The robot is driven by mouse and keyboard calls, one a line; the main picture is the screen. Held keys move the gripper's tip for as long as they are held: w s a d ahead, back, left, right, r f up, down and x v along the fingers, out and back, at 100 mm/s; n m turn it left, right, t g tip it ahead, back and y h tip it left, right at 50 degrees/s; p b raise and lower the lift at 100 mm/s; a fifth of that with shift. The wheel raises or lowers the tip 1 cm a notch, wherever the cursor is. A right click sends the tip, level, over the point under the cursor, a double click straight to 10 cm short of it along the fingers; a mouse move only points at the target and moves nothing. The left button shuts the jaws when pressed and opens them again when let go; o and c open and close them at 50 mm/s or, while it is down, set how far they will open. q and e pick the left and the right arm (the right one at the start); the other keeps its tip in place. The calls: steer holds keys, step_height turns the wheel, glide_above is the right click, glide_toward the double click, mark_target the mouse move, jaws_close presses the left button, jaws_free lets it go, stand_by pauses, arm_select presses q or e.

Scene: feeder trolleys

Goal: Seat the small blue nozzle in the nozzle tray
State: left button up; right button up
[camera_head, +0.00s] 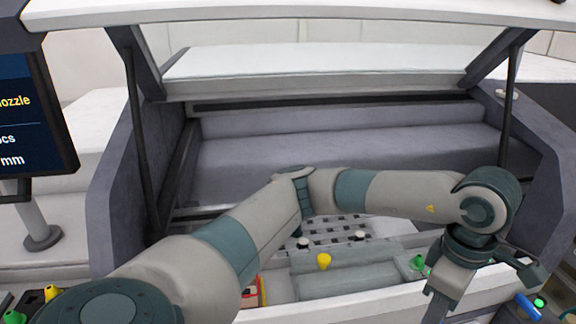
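The small blue nozzle (527,306) is at the lower right, tilted, with its lower part cut off or hidden. My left gripper (486,294) hangs at the right, its fingers spread apart with nothing visible between them. The blue nozzle is just right of and below it. The grey nozzle tray (345,282) seems to be the block in the white trough at bottom centre. My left arm hides part of this area. My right gripper is out of view.
A slotted grey plate (335,229) lies behind the tray. A raised white lid (320,70) and its struts frame the machine bay. A screen (30,100) stands at the left. More green and yellow nozzles (52,293) sit at the lower left.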

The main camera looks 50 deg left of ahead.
arm_select(q)
steer(key=shift+s+a+f+m, duration=0.45)
steer(key=shift+s+a+m, duration=0.1)
steer(key=shift+m, duration=0.55)
steer(key=s+a+f+m, duration=0.2)
steer(key=a+f+m, duration=0.4)
steer(key=m, duration=1)
steer(key=shift+s+a+f, duration=0.25)
steer(key=shift+a, duration=0.15)
